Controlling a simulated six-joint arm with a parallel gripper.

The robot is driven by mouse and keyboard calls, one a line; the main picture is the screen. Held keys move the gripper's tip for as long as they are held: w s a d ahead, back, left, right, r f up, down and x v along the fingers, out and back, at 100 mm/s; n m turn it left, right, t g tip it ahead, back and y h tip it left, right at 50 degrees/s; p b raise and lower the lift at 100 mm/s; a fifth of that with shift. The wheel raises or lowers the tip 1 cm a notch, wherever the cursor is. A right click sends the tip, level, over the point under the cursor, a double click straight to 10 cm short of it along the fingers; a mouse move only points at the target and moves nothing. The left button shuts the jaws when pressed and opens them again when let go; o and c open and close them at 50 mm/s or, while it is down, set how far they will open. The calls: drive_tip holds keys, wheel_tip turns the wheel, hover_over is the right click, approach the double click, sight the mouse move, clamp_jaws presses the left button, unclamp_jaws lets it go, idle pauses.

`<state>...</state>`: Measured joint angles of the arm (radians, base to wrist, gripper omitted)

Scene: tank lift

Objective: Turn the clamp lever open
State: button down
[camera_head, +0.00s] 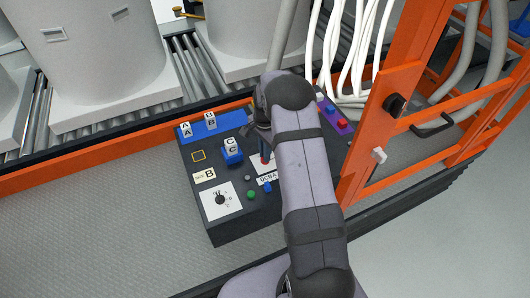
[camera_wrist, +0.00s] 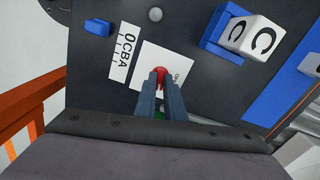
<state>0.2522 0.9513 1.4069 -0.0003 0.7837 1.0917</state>
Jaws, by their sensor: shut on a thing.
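The clamp lever shows as a red knob (camera_wrist: 159,71) over a white plate (camera_wrist: 172,58) with small, unreadable print. In the wrist view my gripper (camera_wrist: 160,82) has its two grey fingers closed around the knob, one on each side. In the head view the white plate (camera_head: 258,168) lies on the dark control box, with a bit of red (camera_head: 265,158) beside my gripper (camera_head: 263,148). My arm covers much of the box's right part. The lever's shaft and exact angle are hidden.
Blue blocks with a lettered C cube (camera_head: 232,145) stand close left of the lever. A dial (camera_head: 220,199) and a green button (camera_head: 251,195) are near the front. An orange frame (camera_head: 385,105) rises at right, and grey drums (camera_head: 95,55) stand behind.

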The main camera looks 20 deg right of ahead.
drive_tip(key=n, duration=0.4)
drive_tip(key=shift+n+p, duration=0.3)
drive_tip(key=n, duration=0.3)
drive_tip(key=shift+n, duration=0.3)
drive_tip(key=n, duration=0.3)
drive_tip(key=shift+n+p, duration=0.3)
drive_tip(key=shift+n, duration=1.8)
drive_tip(key=c, duration=1.8)
unclamp_jaws()
drive_tip(key=shift+c, duration=0.2)
drive_tip(key=shift+r, duration=0.1)
